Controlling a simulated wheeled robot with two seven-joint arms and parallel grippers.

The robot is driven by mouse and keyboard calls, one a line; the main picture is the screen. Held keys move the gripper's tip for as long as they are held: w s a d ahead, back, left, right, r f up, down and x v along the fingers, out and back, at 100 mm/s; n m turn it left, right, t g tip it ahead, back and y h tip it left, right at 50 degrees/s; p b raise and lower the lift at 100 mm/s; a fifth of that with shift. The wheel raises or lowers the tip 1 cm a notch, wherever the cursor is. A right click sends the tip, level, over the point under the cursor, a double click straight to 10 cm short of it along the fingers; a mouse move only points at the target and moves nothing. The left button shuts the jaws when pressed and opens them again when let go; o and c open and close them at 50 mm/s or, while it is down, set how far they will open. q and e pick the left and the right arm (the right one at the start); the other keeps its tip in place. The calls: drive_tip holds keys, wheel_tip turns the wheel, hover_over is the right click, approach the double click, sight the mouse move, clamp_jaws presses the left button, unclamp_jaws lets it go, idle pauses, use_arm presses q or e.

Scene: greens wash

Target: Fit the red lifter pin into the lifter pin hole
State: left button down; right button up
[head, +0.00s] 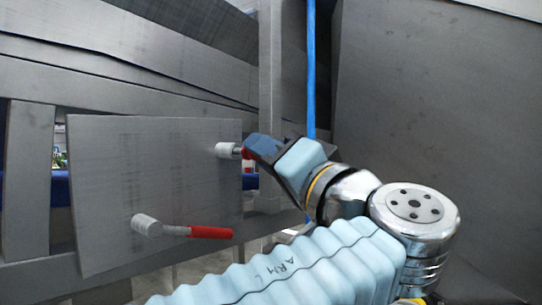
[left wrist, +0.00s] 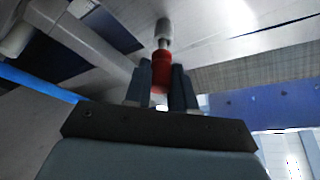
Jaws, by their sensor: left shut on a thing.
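My left gripper (head: 262,150) comes in from the right side of the head view and is shut on the red lifter pin (head: 244,153). Only a short red piece shows past the fingertips there. In the left wrist view the red pin (left wrist: 161,72) stands between the two fingers (left wrist: 161,88), with a pale cylinder (left wrist: 162,32) in line at its far end. In the head view this pale cylinder (head: 226,150) lies against the upper right of a grey metal plate (head: 100,180). I cannot make out the pin hole, or whether the pin is in it. My right gripper is not in view.
A second white cylinder (head: 147,225) with a red handle (head: 208,232) sticks out low on the plate. A grey upright post (head: 270,70) and a blue hose (head: 311,60) are behind my gripper. A large grey panel (head: 440,110) fills the right.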

use_arm(q)
drive_tip(key=shift+w+a, duration=0.6)
drive_tip(key=shift+a, duration=0.3)
drive_tip(key=c, duration=0.9)
unclamp_jaws()
drive_tip(key=shift+o, duration=0.2)
